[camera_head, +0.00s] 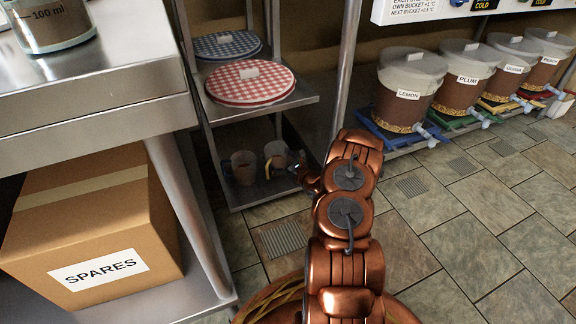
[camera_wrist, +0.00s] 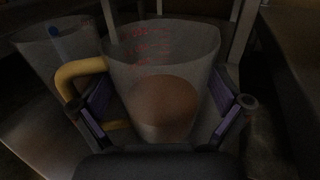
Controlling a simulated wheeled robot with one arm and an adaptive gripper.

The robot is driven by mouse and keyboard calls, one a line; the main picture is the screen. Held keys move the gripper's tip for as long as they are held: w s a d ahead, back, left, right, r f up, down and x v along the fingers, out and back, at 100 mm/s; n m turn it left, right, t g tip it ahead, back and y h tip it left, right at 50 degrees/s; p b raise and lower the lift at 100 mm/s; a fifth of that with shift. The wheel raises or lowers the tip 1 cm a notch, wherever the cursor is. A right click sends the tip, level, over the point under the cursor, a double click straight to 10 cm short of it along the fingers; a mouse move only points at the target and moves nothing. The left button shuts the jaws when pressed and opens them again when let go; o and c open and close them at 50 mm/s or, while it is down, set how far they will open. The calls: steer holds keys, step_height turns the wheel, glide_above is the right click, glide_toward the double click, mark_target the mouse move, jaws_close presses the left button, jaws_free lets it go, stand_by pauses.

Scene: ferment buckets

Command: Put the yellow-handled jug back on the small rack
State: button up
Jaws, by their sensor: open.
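The yellow-handled jug (camera_head: 278,156) stands on the bottom shelf of the small rack (camera_head: 262,190). In the wrist view the jug (camera_wrist: 163,62) is clear with red markings and brown contents, and its yellow handle (camera_wrist: 76,72) is on the left. My gripper (camera_head: 296,172) is at the jug's near right side. In the wrist view my gripper (camera_wrist: 166,105) is open, with one purple-padded finger on each side of the jug. The left finger is close to the handle. I cannot tell whether either pad touches the jug.
A second jug (camera_head: 241,168) with a blue handle stands just left on the same shelf. Cloth-covered lids (camera_head: 250,82) lie on the shelf above. A steel counter (camera_head: 100,90) and a SPARES box (camera_head: 95,235) are at left. Several labelled buckets (camera_head: 408,82) line the back right. Tiled floor is open at right.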

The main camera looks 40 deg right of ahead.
steer(key=s+p, duration=0.1)
steer(key=s, duration=0.2)
steer(key=s+d+p, duration=0.1)
steer(key=s+p, duration=0.1)
steer(key=s, duration=0.1)
steer(key=s+p, duration=0.1)
steer(key=s, duration=0.3)
steer(key=shift+s+d+r, duration=0.1)
steer(key=shift+d+r, duration=0.05)
steer(key=shift+d, duration=0.15)
steer(key=shift+s+p, duration=0.4)
steer(key=shift+s, duration=0.45)
